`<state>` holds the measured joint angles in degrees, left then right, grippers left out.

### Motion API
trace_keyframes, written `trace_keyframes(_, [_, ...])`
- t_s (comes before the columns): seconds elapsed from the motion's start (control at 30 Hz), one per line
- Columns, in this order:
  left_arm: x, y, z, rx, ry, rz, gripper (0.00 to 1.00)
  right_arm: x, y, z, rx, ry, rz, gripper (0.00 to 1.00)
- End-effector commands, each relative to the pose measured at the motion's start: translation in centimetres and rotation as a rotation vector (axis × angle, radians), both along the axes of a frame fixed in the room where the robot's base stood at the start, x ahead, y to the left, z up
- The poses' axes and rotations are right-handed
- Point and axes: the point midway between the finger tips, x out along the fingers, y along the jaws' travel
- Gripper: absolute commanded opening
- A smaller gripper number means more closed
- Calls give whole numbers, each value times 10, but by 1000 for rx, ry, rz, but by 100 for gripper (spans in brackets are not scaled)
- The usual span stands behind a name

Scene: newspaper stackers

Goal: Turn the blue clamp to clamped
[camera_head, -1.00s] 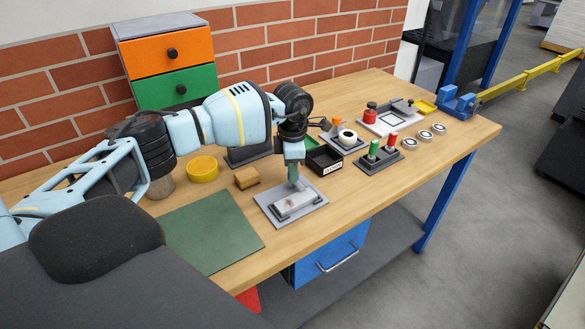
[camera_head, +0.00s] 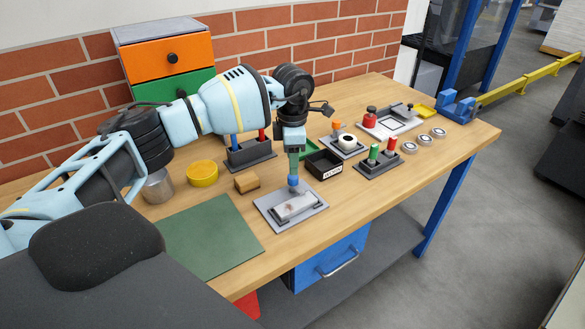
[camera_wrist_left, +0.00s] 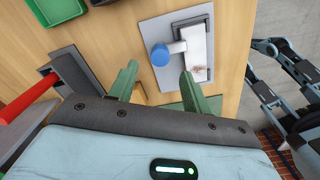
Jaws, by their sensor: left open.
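The blue clamp knob (camera_head: 293,181) stands on a grey base plate (camera_head: 315,208) near the front of the bench. In the left wrist view the blue knob (camera_wrist_left: 160,55) has a short light arm reaching right onto a pale, brown-marked block (camera_wrist_left: 194,52). My left gripper (camera_head: 293,167) points down just above the knob in the head view. In the left wrist view its two green fingers (camera_wrist_left: 158,78) are apart and empty, with the knob ahead of the gap between them. Whether the knob touches a finger cannot be told.
A green mat (camera_head: 212,236) lies left of the plate. A wooden block (camera_head: 247,182), a yellow round container (camera_head: 202,173) and a tool holder (camera_head: 250,155) stand behind. A black labelled box (camera_head: 324,165) is close on the right. The bench's front edge is near the plate.

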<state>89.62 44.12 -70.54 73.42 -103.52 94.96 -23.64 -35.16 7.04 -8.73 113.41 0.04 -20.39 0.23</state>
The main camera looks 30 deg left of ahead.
Motion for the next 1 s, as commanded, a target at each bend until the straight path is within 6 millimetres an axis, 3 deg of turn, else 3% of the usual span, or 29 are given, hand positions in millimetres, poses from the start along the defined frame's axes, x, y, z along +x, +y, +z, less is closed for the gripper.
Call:
trace_keyframes(0.1, [0,0,16,0,-1,1,49,-1,0,-1,0,2,0,36])
trace_keyframes(0.3, [0,0,27,1,1,2,49,-1,0,-1,0,3,-1,36])
trace_keyframes(1.0, [0,0,27,1,1,1,49,3,3,0,9,-4,-10,36])
